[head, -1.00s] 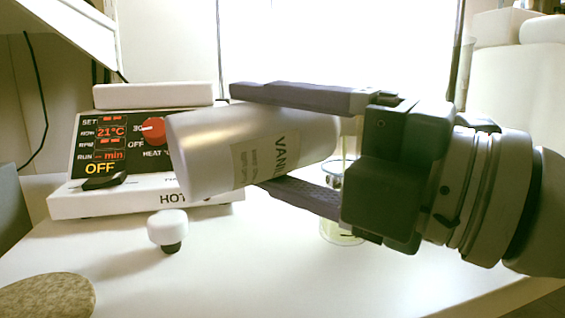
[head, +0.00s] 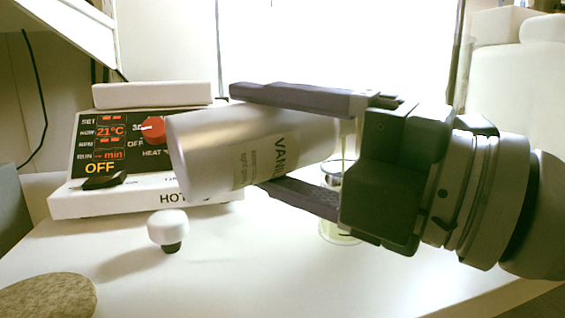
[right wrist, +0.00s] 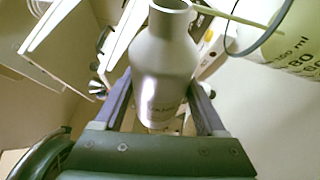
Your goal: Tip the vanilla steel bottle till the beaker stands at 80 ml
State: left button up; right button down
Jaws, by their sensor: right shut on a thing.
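The vanilla steel bottle (head: 205,150) is tipped nearly level, its base to the left and its mouth to the right, hidden behind my gripper. My right gripper (head: 248,138) is shut on its body, a finger above and below. The right wrist view shows the bottle's open mouth (right wrist: 172,5) and a thin pale-yellow stream (right wrist: 225,16) running from it to the beaker (right wrist: 285,50). In the head view the glass beaker (head: 328,230) stands behind my gripper, mostly hidden, with yellowish liquid low in it. The level against its marks cannot be read. My left gripper is out of view.
A hotplate (head: 120,200) with a lit panel reading 21°C and OFF stands at the left back. A white cap with a dark lower part (head: 168,228) stands on the table in front of it. A speckled round thing (head: 48,297) lies at the front left. The front middle is clear.

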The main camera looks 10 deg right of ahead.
dwell(0.5)
jog(key=shift+p, duration=0.3)
jog(key=shift+a+f+n+g+p, duration=0.2)
jog(key=shift+f+n+g+p, duration=0.25)
jog(key=shift+n+p, duration=0.35)
jog(key=shift+f+n, duration=0.25)
jog(key=shift+n, duration=0.15)
jog(key=shift+f+h, duration=0.25)
jog(key=shift+h, duration=0.05)
